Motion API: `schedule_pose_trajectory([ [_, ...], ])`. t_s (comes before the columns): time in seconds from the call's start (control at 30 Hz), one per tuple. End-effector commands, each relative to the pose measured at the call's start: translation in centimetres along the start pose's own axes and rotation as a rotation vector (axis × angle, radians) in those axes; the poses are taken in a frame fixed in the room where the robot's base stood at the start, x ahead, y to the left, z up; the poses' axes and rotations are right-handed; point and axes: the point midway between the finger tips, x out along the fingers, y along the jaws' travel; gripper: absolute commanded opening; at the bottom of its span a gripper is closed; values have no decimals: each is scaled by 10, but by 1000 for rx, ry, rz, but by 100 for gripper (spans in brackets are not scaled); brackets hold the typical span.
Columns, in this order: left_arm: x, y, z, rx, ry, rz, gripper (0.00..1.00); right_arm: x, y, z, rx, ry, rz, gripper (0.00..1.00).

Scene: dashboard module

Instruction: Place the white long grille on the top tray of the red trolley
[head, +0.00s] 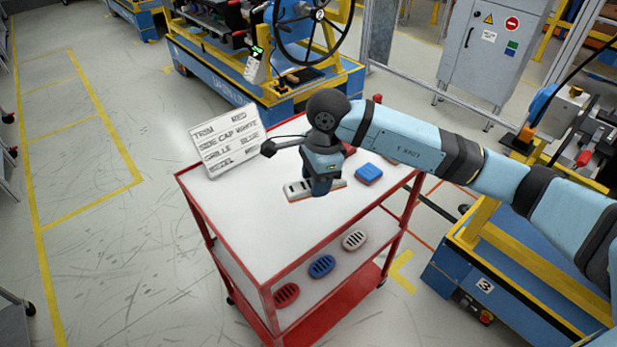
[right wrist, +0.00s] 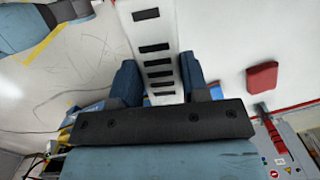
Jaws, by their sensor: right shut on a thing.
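The white long grille (head: 299,190) has a row of dark slots. My right gripper (head: 320,188) is shut on it, and it shows between the two fingers in the right wrist view (right wrist: 153,45). The grille lies flat at or just above the white top tray (head: 250,225) of the red trolley (head: 266,300). I cannot tell whether it touches the tray. The gripper hides part of the grille. My left gripper is not in view.
A blue block (head: 368,173) and a red block (right wrist: 262,77) are on the top tray. A sign board (head: 228,143) stands at its back left corner. The lower shelf holds red (head: 286,294), blue (head: 321,266) and white (head: 354,239) oval grilles. The tray's front left is clear.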

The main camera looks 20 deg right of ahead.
Motion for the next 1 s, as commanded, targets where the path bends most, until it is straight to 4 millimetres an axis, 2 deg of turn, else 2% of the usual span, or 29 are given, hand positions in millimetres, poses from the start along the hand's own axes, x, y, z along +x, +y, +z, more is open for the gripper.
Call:
schedule_pose_trajectory([
  [0.03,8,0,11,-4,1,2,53,-1,-6,5,106,-3,-20,18],
  [0.2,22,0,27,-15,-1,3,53,-26,-18,18,523,-4,-71,18],
  [0.4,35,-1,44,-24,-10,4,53,-53,-25,30,938,-2,-119,18],
  [0.63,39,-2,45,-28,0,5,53,-70,-27,36,1184,-1,-146,18],
  [0.77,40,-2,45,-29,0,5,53,-59,-26,35,1219,3,-146,18],
  [1.0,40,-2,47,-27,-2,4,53,2,-25,28,1219,5,-144,18],
])
